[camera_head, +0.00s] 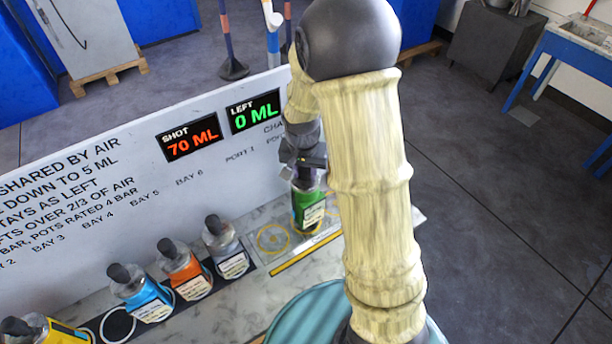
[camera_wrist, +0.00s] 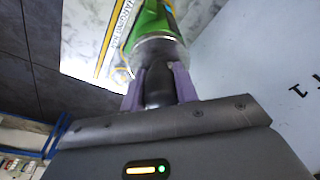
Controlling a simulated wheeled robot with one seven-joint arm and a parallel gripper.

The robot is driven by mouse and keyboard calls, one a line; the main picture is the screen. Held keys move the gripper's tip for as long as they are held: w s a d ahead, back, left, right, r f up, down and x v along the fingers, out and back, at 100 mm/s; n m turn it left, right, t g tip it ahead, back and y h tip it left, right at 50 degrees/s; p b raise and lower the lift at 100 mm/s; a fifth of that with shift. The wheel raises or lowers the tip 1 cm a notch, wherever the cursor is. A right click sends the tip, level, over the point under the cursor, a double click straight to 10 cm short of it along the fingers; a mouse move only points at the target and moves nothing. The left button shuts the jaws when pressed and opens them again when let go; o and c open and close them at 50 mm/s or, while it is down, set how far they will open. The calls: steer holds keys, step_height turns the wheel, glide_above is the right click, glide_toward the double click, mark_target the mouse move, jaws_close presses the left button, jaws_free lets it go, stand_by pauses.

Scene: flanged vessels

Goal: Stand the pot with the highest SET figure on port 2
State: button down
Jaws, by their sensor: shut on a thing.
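A green pot (camera_head: 308,207) with a white label and dark top is upright at the right end of the bench, right of an empty yellow ring (camera_head: 273,238). My gripper (camera_head: 304,172) is above it and shut on its dark neck. In the wrist view, the purple fingers (camera_wrist: 160,85) flank the neck, with the green body (camera_wrist: 155,22) beyond. I cannot tell whether its base touches the bench. The port under it is hidden; the wall lettering above reads "PORT 1" and a partly covered "PO". The SET figures on the labels are too small to read.
In the bay row stand a grey pot (camera_head: 228,250), an orange pot (camera_head: 185,273), a blue pot (camera_head: 145,297) and a yellow pot (camera_head: 50,330). An empty ring (camera_head: 117,325) lies between blue and yellow. The sign board (camera_head: 110,180) behind shows SHOT 70 ML, LEFT 0 ML.

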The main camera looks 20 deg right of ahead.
steer(key=shift+d+f+p, duration=0.15)
steer(key=shift+f+p, duration=0.15)
steer(key=shift+f, duration=1.05)
steer(key=shift+f, duration=0.15)
steer(key=c, duration=1.1)
jaws_free()
steer(key=shift+o, duration=0.2)
step_height(320, 180, up, 12)
steer(key=s+b, duration=0.1)
steer(key=b, duration=0.1)
steer(key=shift+s+a+b, duration=0.3)
steer(key=shift+s+a, duration=0.05)
steer(key=shift+a, duration=0.1)
